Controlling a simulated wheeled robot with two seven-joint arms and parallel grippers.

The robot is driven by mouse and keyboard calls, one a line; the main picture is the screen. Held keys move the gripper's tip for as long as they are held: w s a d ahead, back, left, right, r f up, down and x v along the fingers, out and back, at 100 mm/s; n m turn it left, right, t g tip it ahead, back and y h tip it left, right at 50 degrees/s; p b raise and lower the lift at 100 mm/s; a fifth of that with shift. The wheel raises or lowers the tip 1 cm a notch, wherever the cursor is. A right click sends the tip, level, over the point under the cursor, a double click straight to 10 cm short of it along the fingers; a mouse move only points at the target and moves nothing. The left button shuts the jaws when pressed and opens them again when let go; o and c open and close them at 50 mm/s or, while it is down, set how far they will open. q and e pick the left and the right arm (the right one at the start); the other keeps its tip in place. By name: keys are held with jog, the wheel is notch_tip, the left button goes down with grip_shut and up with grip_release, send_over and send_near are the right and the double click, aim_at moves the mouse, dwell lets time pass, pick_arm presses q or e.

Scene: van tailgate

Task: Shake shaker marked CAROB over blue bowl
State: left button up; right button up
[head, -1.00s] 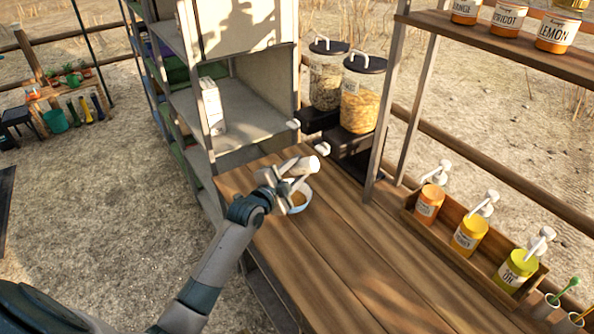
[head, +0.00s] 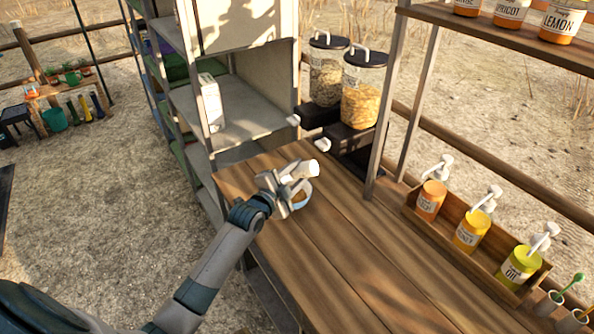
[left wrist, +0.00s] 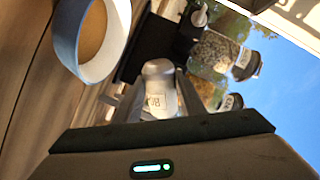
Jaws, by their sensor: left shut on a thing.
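A white shaker (head: 305,171) is held in my left gripper (head: 288,182) above the far-left part of the wooden table. It is tipped well over, close to lying on its side. In the left wrist view the shaker (left wrist: 160,95) is between the fingers, and its label is partly hidden, with only its last letters, seemingly "OB", showing. The blue bowl (head: 303,200) sits on the table just below the gripper, partly hidden by it. In the left wrist view the bowl (left wrist: 68,45) shows a blue and white wall and tan inside. My right gripper is not in view.
Two clear dispensers (head: 363,92) stand behind the table. A wooden rack (head: 425,232) with several pump bottles is at the right, under a shelf of labelled jars (head: 562,22). A grey shelf unit (head: 235,115) stands at the back left. The table's middle is clear.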

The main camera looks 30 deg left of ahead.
pick_arm(q)
jog(key=shift+r, duration=0.1)
dwell(0.3)
notch_tip(320, 180, up, 5)
jog(key=p, duration=0.5)
jog(key=shift+f+b, duration=1.75)
jog(key=shift+f, duration=0.9)
jog(key=shift+r, duration=0.15)
notch_tip(320, 180, up, 5)
jog(key=p, duration=0.4)
jog(key=shift+p, duration=0.35)
